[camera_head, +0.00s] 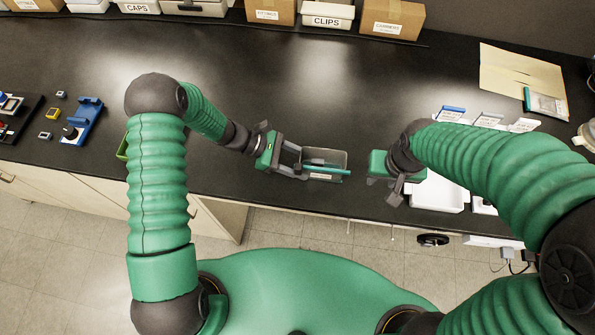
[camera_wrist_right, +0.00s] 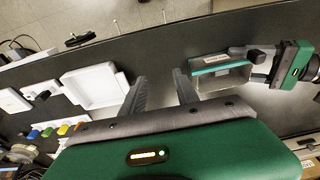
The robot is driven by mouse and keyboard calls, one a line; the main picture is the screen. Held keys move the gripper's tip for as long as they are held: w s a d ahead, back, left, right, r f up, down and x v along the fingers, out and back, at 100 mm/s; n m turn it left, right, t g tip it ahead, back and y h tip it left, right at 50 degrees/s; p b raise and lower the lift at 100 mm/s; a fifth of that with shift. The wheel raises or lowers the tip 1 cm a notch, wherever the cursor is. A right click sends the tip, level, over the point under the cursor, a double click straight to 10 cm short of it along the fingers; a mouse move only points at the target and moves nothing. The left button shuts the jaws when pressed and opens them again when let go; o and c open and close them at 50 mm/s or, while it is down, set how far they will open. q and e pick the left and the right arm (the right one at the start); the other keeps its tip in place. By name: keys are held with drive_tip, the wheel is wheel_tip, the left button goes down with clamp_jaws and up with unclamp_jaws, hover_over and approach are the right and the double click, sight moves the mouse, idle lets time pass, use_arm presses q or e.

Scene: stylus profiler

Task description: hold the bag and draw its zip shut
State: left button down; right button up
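A grey, see-through bag (camera_head: 336,158) with a teal strip (camera_head: 328,168) along its near edge is over the table's front part. In the right wrist view the bag (camera_wrist_right: 222,80) shows a pale label and the teal strip. My left gripper (camera_head: 300,164) is at the bag's left end, its fingers spread apart and meeting that end. I cannot tell whether they clamp it. A dark block (camera_wrist_right: 258,57) sits between those fingers. My right gripper (camera_head: 380,188) is right of the bag, apart from it. In its wrist view its fingers (camera_wrist_right: 160,85) are open with nothing between them.
A white tray (camera_head: 438,195) stands right of my right gripper, partly hidden by my arm. A flat pouch (camera_head: 545,104) with a teal edge lies by a tan folder (camera_head: 515,70). Blue fixture (camera_head: 82,122) is at left. Boxes line the back. The table middle is clear.

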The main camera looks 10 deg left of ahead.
drive_tip(key=w+a+r+g, duration=0.1)
drive_tip(key=w+a, duration=0.3)
drive_tip(key=a, duration=0.6)
drive_tip(key=g, duration=0.1)
approach(298, 167)
drive_tip(key=shift+a, duration=0.35)
wheel_tip(298, 167, down, 10)
drive_tip(key=shift+d+r, duration=0.1)
drive_tip(key=shift+r, duration=0.05)
drive_tip(key=shift+d, duration=0.1)
clamp_jaws()
idle(0.5)
